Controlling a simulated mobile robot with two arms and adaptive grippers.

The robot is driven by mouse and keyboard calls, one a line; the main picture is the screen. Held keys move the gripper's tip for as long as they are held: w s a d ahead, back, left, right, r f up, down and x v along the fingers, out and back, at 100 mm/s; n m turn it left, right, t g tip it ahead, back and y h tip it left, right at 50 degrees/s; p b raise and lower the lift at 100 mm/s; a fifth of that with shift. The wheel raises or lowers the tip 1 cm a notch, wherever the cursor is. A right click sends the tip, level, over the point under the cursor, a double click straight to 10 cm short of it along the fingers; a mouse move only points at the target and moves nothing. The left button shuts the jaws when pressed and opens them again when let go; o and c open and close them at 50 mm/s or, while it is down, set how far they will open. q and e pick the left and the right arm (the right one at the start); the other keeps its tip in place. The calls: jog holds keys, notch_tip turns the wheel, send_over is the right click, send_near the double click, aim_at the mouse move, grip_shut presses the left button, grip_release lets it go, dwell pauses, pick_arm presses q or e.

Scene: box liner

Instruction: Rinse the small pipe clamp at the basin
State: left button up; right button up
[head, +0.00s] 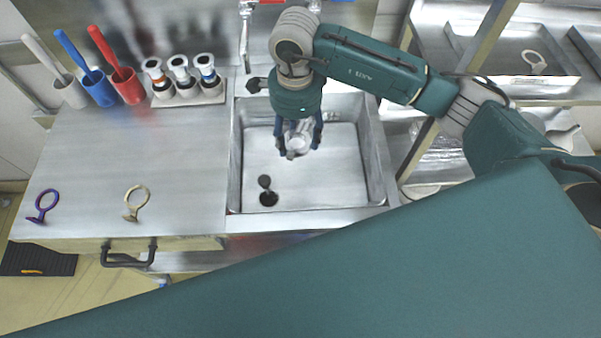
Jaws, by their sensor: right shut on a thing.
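My right gripper (298,146) points down over the metal basin (336,202). Its dark blue fingers are shut on a small grey-white piece (296,143), which looks like the small pipe clamp. The fingers partly hide it, so its full shape cannot be told. It appears to be inside the basin's outline, above the floor; its exact height is unclear. The basin looks empty apart from a dark drain with a small stopper (266,190). A thin tap pipe (244,42) rises behind the basin. No running water shows. My left gripper is not in view.
A purple ring clamp (43,203) and a beige ring clamp (136,202) lie on the left counter. Brushes in white, blue and red holders (128,88) and a rack of fittings (187,98) stand behind. Shelf trays (515,48) are at the right.

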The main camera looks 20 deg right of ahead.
aim_at(297, 140)
jog(key=shift+r, duration=0.15)
jog(key=shift+r+p, duration=0.8)
jog(key=shift+r, duration=1.1)
